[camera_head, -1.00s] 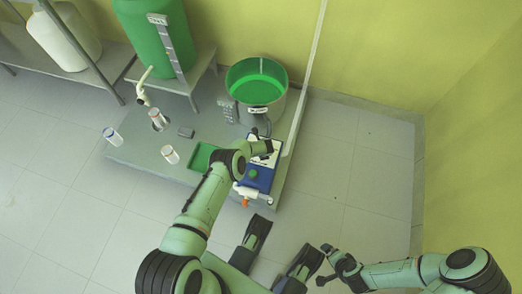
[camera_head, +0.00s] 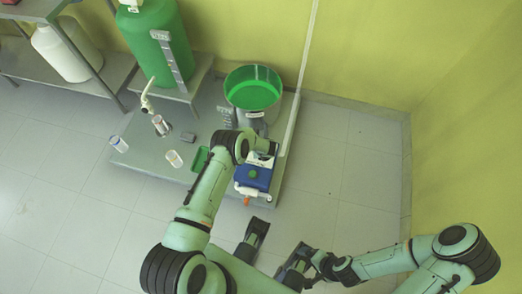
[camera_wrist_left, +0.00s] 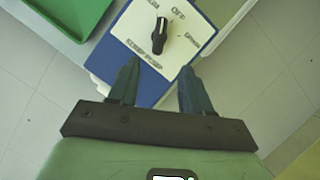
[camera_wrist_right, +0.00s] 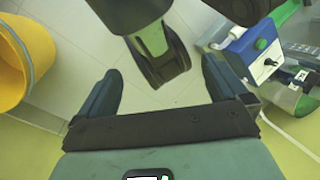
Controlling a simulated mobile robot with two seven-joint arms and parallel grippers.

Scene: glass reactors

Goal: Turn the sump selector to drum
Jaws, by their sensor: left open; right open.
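The sump selector, a black knob (camera_wrist_left: 159,36) with a white mark, sits on a white panel (camera_wrist_left: 130,32) lettered SUMP PUMP, with OFF and partly legible labels around it. Its mark points up in the left wrist view, near OFF and the label ending in UM; the exact setting is unclear. The panel is on a blue and white box (camera_head: 254,176) on the platform. My left gripper (camera_wrist_left: 155,85) is open and empty, its fingertips short of the knob and apart from it. My right gripper (camera_wrist_right: 160,90) is open and empty, away from the box.
A green-filled steel vessel (camera_head: 253,90) stands behind the box. A green tray (camera_wrist_left: 68,14) lies beside it, and beakers (camera_head: 119,144) stand left on the platform (camera_head: 140,158). A green drum (camera_head: 152,45) is further back. A yellow bucket (camera_wrist_right: 28,60) shows in the right wrist view.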

